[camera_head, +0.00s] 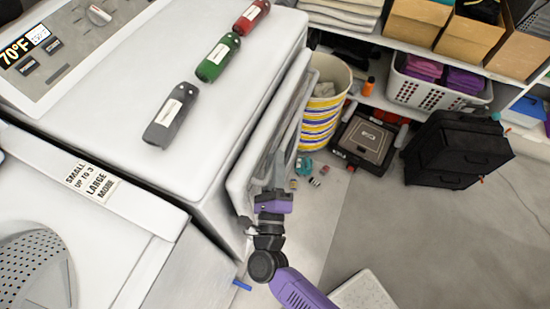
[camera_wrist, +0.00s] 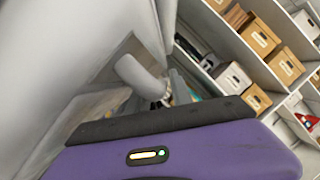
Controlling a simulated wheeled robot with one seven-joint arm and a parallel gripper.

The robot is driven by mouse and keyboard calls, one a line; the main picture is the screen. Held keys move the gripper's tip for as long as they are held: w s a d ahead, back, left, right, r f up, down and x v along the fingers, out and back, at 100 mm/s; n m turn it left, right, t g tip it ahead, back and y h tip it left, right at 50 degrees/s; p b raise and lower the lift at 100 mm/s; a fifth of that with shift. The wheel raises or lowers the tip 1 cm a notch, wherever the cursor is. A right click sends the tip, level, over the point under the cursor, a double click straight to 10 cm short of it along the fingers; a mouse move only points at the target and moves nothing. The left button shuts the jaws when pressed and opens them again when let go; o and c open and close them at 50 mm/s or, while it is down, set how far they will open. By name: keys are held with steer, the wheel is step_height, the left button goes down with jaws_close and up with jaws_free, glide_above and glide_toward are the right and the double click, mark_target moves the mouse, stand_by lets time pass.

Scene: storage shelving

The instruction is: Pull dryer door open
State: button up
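The white dryer (camera_head: 215,120) stands at the left in the head view, its top toward me. Its door (camera_head: 265,130) is on the right-hand face, seen edge-on from above; I cannot tell whether it is ajar. My gripper (camera_head: 279,168) is beside the door's lower end, fingers pointing up the picture. In the wrist view, a white curved piece (camera_wrist: 138,76), which looks like the door's handle or edge, is just in front of my gripper's fingers (camera_wrist: 172,92). The piece partly hides the fingers, so their opening and any contact are unclear.
Shelves (camera_wrist: 235,45) with boxes line the back.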

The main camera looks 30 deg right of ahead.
steer(key=shift+w+d, duration=0.15)
steer(key=shift+w, duration=0.05)
steer(key=shift+c, duration=0.3)
jaws_close()
stand_by(1.1)
